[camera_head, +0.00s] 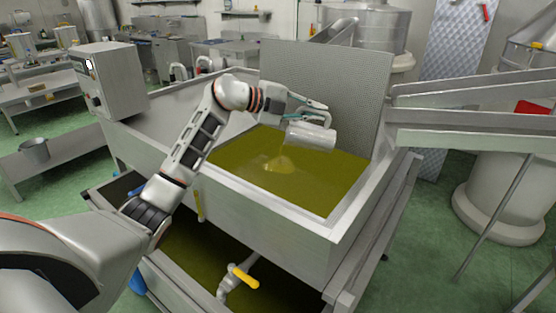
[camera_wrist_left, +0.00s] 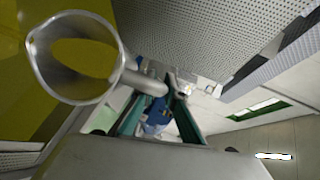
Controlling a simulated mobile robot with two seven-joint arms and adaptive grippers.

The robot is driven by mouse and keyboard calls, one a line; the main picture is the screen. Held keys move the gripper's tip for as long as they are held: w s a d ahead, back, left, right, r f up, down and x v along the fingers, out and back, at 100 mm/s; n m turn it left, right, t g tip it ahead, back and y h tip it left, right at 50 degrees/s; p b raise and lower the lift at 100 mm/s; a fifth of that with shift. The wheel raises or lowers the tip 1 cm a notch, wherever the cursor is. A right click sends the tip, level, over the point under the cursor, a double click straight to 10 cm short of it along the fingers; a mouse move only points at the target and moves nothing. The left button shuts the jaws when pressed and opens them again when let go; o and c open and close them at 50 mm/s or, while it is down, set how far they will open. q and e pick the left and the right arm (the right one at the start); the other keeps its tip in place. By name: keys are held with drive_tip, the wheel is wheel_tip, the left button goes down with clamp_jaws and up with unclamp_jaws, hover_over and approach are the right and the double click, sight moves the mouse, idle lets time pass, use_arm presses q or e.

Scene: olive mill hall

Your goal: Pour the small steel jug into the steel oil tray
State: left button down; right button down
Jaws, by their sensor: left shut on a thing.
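My left gripper (camera_head: 304,113) is shut on the jug's handle; the jug also shows in the left wrist view (camera_wrist_left: 110,75), round mouth in sight. An olive colour shows inside the mouth; I cannot tell whether it is oil or reflection. The large rectangular steel oil tray (camera_head: 262,213) holds yellow-green oil. A pale rippled patch lies on the oil below the jug. My right gripper is not in view.
A perforated steel panel (camera_head: 335,85) stands upright behind the tray, close to the jug. A control box (camera_head: 108,78) sits at the tray's left corner. Steel chutes (camera_head: 470,115) reach in from the right. A yellow-handled valve (camera_head: 243,276) is at the front below.

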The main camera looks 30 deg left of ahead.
use_arm(q)
drive_tip(key=shift+s+a+r, duration=0.1)
drive_tip(key=shift+s+r, duration=0.05)
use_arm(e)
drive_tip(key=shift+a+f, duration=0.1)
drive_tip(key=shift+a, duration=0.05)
use_arm(q)
drive_tip(key=shift+a, duration=0.1)
drive_tip(key=shift+a, duration=0.15)
drive_tip(key=shift+s+a+r+t+b, duration=0.1)
drive_tip(key=shift+r+t+b, duration=0.05)
drive_tip(key=shift+t+b, duration=0.2)
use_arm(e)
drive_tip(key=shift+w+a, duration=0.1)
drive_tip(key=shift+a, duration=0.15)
use_arm(q)
drive_tip(key=shift+h, duration=0.3)
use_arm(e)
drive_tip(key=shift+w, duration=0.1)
use_arm(q)
drive_tip(key=shift+s+a+r+n+h+b, duration=0.15)
drive_tip(key=shift+a+r+n+h+b, duration=0.15)
drive_tip(key=shift+a+b, duration=0.15)
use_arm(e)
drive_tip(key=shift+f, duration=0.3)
